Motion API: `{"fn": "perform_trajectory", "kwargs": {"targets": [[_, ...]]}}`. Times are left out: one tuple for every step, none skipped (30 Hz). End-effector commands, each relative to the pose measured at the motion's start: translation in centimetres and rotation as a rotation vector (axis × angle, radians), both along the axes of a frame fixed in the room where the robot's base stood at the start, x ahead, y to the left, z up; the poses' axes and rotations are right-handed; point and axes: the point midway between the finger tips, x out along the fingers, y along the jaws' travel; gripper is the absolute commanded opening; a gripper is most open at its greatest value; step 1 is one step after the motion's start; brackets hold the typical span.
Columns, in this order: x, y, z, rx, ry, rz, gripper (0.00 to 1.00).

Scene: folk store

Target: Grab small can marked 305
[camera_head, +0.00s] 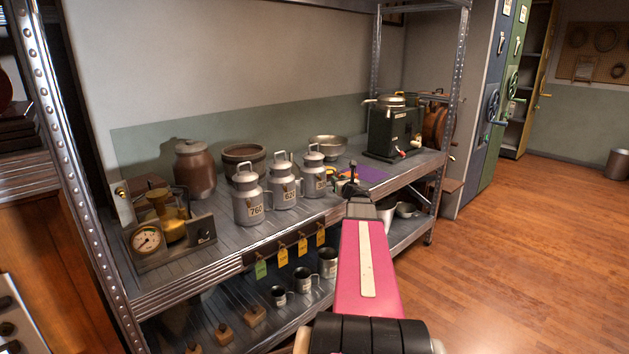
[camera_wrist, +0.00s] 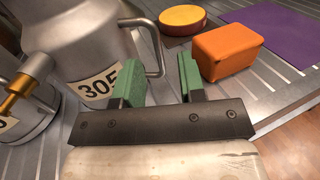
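The small metal can marked 305 (camera_wrist: 85,40) stands upright on the shelf at the left of the wrist view, its label facing me. In the head view it is the rightmost of three cans (camera_head: 313,178). Its side handle (camera_wrist: 156,52) appears just beyond the gap between my fingers. My gripper (camera_wrist: 160,80) has two green fingers, set apart with nothing held between them. The left finger overlaps the can's lower right side in the picture; I cannot tell whether they touch. In the head view my gripper (camera_head: 352,178) is right of the can.
Cans marked 620 (camera_head: 284,188) and 760 (camera_head: 249,202) stand left of it. An orange block (camera_wrist: 226,50) and a round yellow-topped piece (camera_wrist: 182,19) lie close to my fingers. A purple sheet (camera_head: 367,174) and a dark machine (camera_head: 392,130) are farther right.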

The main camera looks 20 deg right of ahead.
Motion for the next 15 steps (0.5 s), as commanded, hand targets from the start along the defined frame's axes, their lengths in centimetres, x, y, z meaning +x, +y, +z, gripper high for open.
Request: {"fn": "perform_trajectory", "kwargs": {"targets": [[0.6,0.0,-0.1,0.000,0.000,0.001,0.37],[1.0,0.0,-0.1,0.000,0.000,0.001,0.37],[1.6,0.0,-0.2,0.000,0.000,0.001,0.37],[2.0,0.1,-0.3,0.000,0.000,0.001,0.37],[2.5,0.1,-0.3,0.000,0.000,0.001,0.37],[3.1,0.1,-0.4,-0.001,0.000,0.001,0.37],[3.5,0.1,-0.4,-0.001,0.000,0.001,0.37],[3.9,0.0,-0.3,-0.001,0.000,0.001,0.37],[4.3,0.0,-0.3,-0.001,0.000,0.001,0.37],[4.6,0.0,-0.3,-0.001,0.000,0.001,0.37],[4.7,0.1,-0.3,-0.001,0.000,0.001,0.37],[4.8,0.1,-0.3,-0.001,0.000,0.000,0.37],[4.8,0.1,-0.3,-0.001,0.000,0.000,0.37],[4.8,0.1,-0.3,-0.001,0.000,0.000,0.37],[4.7,0.1,-0.3,-0.001,0.000,0.000,0.37]]}}
